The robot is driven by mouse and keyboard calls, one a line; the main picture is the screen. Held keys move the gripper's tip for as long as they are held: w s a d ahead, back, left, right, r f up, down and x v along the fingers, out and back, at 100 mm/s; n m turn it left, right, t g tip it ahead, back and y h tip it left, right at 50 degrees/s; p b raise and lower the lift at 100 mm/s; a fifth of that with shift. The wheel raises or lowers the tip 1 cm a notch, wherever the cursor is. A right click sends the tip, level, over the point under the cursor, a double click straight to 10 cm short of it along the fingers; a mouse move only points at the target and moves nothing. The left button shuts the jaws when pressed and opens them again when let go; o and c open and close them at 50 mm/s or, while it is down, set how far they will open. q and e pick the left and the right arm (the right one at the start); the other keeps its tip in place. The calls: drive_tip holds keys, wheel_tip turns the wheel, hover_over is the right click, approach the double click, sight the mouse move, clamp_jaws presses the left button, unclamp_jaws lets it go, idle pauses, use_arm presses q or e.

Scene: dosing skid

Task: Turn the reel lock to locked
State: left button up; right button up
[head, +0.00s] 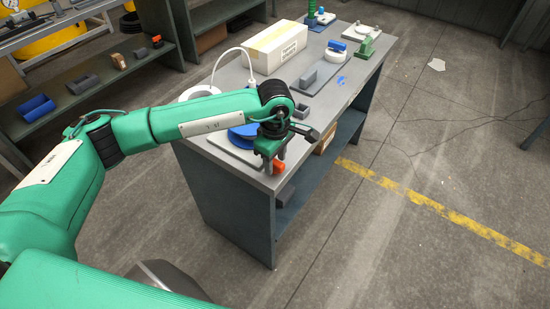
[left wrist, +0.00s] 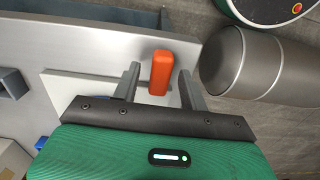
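The orange lever (head: 279,167), which I take for the reel lock, is at the near corner of the workbench. It also shows in the left wrist view (left wrist: 160,73), upright in the picture. My left gripper (head: 272,163) is above that corner, fingers pointing down. In the left wrist view the left gripper (left wrist: 158,83) has one finger on each side of the orange lever, with a gap visible on both sides. A blue reel (head: 243,135) sits on a light base plate (head: 232,152), partly hidden by my arm. My right gripper is not in view.
The grey workbench (head: 330,93) carries a white carton (head: 274,46), a grey block on a plate (head: 318,76), a small grey open box (head: 301,111) and blue and green parts at the far end.

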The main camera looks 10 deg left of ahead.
sight(275, 162)
use_arm(q)
drive_tip(key=shift+r, duration=0.4)
wheel_tip(275, 162, up, 13)
drive_tip(key=b, duration=0.1)
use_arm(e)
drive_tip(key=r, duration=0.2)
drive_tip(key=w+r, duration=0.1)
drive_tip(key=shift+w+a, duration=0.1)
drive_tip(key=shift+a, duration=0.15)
use_arm(q)
drive_tip(key=shift+f, duration=0.1)
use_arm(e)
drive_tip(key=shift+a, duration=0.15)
